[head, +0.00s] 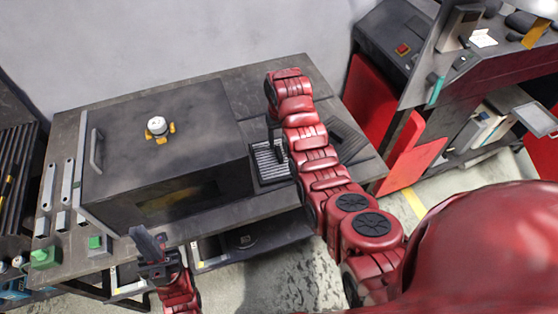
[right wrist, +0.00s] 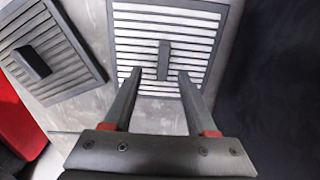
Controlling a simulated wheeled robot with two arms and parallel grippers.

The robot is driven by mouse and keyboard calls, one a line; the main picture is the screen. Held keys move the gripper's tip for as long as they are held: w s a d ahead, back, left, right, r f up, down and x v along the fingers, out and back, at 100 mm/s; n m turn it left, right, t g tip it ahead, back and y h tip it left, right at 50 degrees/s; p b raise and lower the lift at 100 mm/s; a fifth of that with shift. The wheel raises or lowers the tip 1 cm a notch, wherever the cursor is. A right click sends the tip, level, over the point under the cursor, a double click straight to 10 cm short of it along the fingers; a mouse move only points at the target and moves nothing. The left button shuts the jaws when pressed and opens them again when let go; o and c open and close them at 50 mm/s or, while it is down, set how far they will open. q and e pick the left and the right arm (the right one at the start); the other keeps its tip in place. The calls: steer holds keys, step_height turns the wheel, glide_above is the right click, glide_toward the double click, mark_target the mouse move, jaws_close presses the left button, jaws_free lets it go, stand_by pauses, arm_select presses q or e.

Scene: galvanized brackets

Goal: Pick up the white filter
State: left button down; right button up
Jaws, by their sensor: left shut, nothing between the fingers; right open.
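The white filter (head: 268,163) lies on the table beside the dark box, a pale ribbed panel with a dark frame. In the right wrist view the white filter (right wrist: 205,45) has a dark upright handle (right wrist: 164,60) in its middle. My right gripper (right wrist: 160,75) is open, its fingertips on either side of the handle in that view; I cannot tell how far above the filter they are. In the head view my right arm partly hides this gripper and the filter's right side. My left gripper (head: 150,246) is shut and empty, in front of the table, away from the filter.
A dark ribbed filter (right wrist: 45,58) with a handle lies left of the white one in the wrist view. The large dark box (head: 190,110) fills the table's left part, with a white round knob-like piece (head: 157,126) on top. Red panels (head: 370,100) stand right of the table.

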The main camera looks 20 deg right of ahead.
mark_target(279, 151)
steer(key=shift+f, duration=0.15)
steer(key=f+p, duration=0.3)
steer(key=shift+s+a+f, duration=0.1)
steer(key=shift+a+f, duration=0.15)
steer(key=shift+f, duration=0.75)
jaws_close()
stand_by(0.7)
